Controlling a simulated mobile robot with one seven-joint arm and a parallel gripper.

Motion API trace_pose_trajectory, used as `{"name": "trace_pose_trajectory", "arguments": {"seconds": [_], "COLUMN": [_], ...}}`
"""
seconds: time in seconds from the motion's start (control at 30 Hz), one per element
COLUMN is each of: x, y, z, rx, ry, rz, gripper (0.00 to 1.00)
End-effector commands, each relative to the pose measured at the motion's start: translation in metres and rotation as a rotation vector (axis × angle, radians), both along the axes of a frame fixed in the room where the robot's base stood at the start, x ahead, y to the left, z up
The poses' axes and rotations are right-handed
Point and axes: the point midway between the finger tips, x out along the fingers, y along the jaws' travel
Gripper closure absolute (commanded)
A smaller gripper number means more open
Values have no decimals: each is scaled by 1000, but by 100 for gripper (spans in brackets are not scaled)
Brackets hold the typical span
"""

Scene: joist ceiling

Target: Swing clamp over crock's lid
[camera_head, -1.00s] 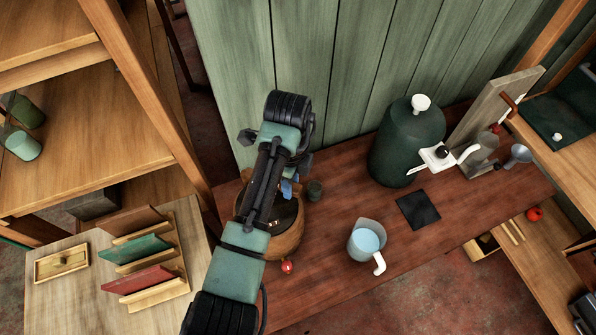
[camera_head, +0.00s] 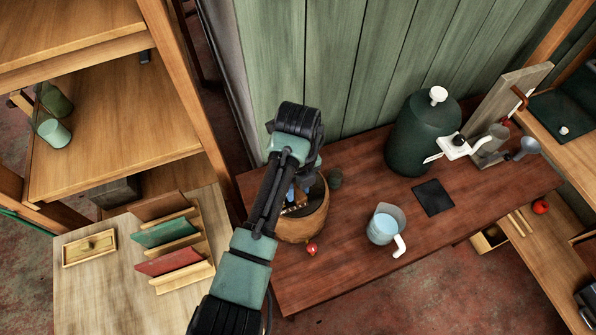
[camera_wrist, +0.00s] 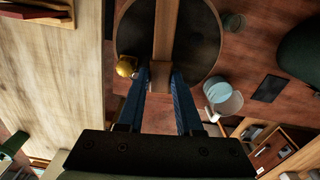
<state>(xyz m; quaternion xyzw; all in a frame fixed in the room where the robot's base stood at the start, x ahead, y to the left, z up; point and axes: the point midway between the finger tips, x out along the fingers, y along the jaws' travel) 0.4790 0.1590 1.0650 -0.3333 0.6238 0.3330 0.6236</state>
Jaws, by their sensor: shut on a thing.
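The crock (camera_head: 300,231) is a round wooden-brown vessel at the left end of the red-brown bench. Its dark round lid (camera_wrist: 200,35) fills the top middle of the wrist view. The clamp (camera_wrist: 165,28) is a wooden bar lying across the middle of the lid, seen from above. My gripper (camera_wrist: 161,74), with blue fingers, is shut on the near end of the bar, at the lid's near edge. In the head view my arm hides much of the lid and the bar. The clamp's far end is cut off in the wrist view.
A small yellow rounded thing (camera_wrist: 126,66) lies beside my left finger. A large green urn (camera_head: 416,138) stands further right. A rack (camera_head: 178,246) stands left.

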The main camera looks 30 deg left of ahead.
Motion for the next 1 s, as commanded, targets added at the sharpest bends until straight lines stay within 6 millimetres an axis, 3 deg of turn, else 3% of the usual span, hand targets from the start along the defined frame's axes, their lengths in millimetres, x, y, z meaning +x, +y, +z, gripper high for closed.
{"name": "trace_pose_trajectory", "arguments": {"seconds": [0.5,0.53,0.67,0.7,1.0], "x": [1,1,1,0,0], "y": [2,2,1,1,0], "z": [1,1,1,1,2], "rx": [3,3,2,2,1], "ry": [-2,-2,-2,-1,4], "rz": [-17,-17,-17,-17,-15], "gripper": [100,62,39,35,35]}}
